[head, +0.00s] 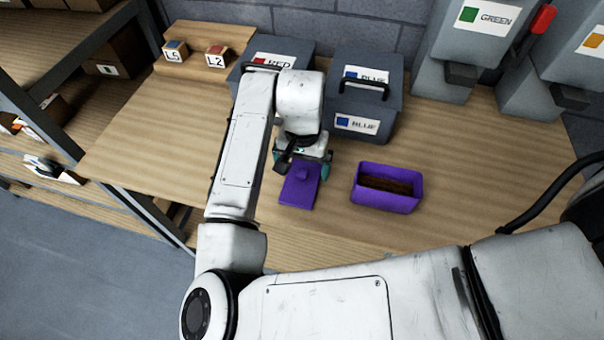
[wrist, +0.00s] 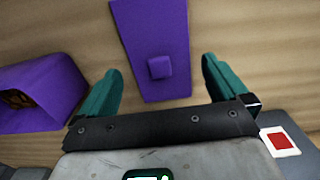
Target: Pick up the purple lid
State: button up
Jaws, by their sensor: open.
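The purple lid (head: 300,190) lies flat on the wooden table, a rectangular plate with a small square knob. It also shows in the wrist view (wrist: 152,30), with its knob (wrist: 160,67) ahead of and between my fingers. My gripper (head: 301,165) is above the knob end of the lid in the head view; the wrist view shows its teal fingers (wrist: 158,82) spread apart with nothing between them that they touch. A purple open box (head: 388,205) with dark brown contents stands to the right of the lid; in the wrist view it is at the left (wrist: 42,98).
A grey RED box (head: 290,52) and a grey BLUE box (head: 368,105) stand behind my gripper. Small blocks L5 (head: 175,52) and L2 (head: 216,56) sit on a wooden step at the back left. The table left of my arm is clear.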

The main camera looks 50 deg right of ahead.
aim_at(299, 187)
jog(key=shift+a+f, duration=0.1)
jog(key=shift+f, duration=1.25)
jog(key=shift+c, duration=0.4)
jog(key=c, duration=0.8)
jog(key=shift+r, duration=0.15)
